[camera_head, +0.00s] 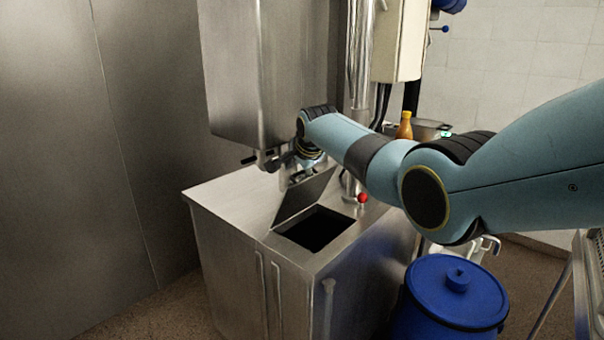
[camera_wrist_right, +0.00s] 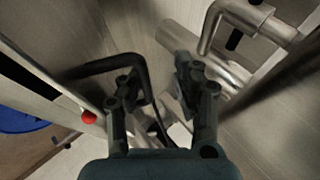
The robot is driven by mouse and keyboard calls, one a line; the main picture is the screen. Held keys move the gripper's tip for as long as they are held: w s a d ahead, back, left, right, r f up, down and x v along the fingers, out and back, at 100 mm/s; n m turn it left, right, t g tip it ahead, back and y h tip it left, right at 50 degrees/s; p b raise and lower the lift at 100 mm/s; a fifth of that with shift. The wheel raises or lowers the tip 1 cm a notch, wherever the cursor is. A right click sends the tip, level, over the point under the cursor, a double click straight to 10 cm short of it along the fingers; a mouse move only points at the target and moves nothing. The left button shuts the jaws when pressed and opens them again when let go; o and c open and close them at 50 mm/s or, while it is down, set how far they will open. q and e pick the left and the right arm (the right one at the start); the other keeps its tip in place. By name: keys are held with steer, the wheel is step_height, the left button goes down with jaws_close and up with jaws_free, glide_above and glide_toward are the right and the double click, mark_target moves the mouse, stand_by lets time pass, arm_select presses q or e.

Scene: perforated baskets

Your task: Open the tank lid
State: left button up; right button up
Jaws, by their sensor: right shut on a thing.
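The steel tank (camera_head: 230,205) stands in the middle of the head view. Its lid (camera_head: 303,197) is tilted up steeply beside the dark square opening (camera_head: 315,230), which is uncovered. My right arm reaches in from the right, and my right gripper (camera_head: 296,172) is at the raised lid's upper edge, shut on the lid. The grip itself is mostly hidden in the head view. In the wrist view the two fingers of the right gripper (camera_wrist_right: 156,82) show with a gap between them, and the gripped part is hard to make out. My left gripper is not in view.
A steel cabinet (camera_head: 262,75) hangs above the tank, with a valve and dark handle (camera_head: 250,159) low under it. A red knob (camera_head: 362,198) sits right of the opening. A blue lidded barrel (camera_head: 450,300) stands at the front right. An orange bottle (camera_head: 405,126) stands behind my arm.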

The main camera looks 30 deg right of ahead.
steer(key=shift+s+f, duration=0.25)
steer(key=shift+s, duration=0.05)
steer(key=shift+a, duration=0.1)
steer(key=shift+s+r, duration=0.35)
steer(key=shift+r, duration=0.05)
steer(key=v, duration=1.1)
steer(key=shift+w, duration=0.1)
